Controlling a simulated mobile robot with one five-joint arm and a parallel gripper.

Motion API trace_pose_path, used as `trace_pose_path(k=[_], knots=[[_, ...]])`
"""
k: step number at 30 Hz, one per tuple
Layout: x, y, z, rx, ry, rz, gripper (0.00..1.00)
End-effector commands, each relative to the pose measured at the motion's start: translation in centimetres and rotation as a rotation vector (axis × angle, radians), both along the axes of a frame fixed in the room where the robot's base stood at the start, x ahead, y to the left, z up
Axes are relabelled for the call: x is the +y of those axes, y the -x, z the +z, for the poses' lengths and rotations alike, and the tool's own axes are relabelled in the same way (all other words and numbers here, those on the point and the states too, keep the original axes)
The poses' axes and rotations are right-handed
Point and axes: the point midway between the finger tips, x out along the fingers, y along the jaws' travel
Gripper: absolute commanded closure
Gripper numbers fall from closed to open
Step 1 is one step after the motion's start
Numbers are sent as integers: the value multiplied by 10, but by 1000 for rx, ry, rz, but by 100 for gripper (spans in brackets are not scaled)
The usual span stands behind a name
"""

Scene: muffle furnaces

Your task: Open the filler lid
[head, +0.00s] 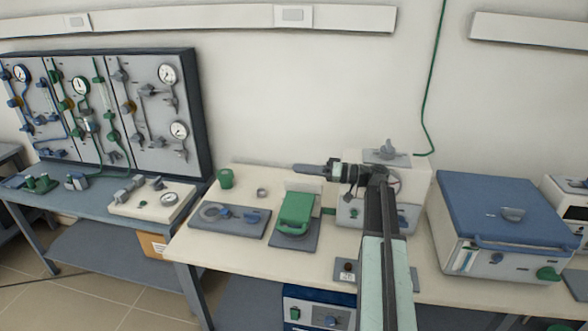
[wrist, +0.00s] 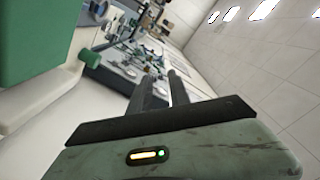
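The front of the unit is partly hidden by my arm. My gripper (head: 300,169) is in front of and left of the unit, pointing left, away from the knob and touching nothing that I can see. In the wrist view my gripper (wrist: 163,85) shows two dark fingers with an empty gap between them.
A green-topped device (head: 296,212) stands on the bench below my gripper. Left of it are a grey plate with fittings (head: 228,220) and a green cup (head: 226,178). A blue-lidded furnace (head: 512,215) stands at right. A gauge panel (head: 150,110) stands at left.

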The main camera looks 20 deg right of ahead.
Motion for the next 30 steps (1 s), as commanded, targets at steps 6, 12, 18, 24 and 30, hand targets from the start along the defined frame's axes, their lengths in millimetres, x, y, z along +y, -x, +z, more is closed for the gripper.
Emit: trace_pose_path(k=[6, 12, 18, 24, 30], knots=[[-30, 21, 0, 0, 1, -2, 77], [-35, 26, 0, 0, 1, -1, 77], [-35, 25, 0, 0, 1, 1, 77], [-32, 25, 0, 0, 1, 4, 77], [32, 5, 4, 0, 0, 97, 77]])
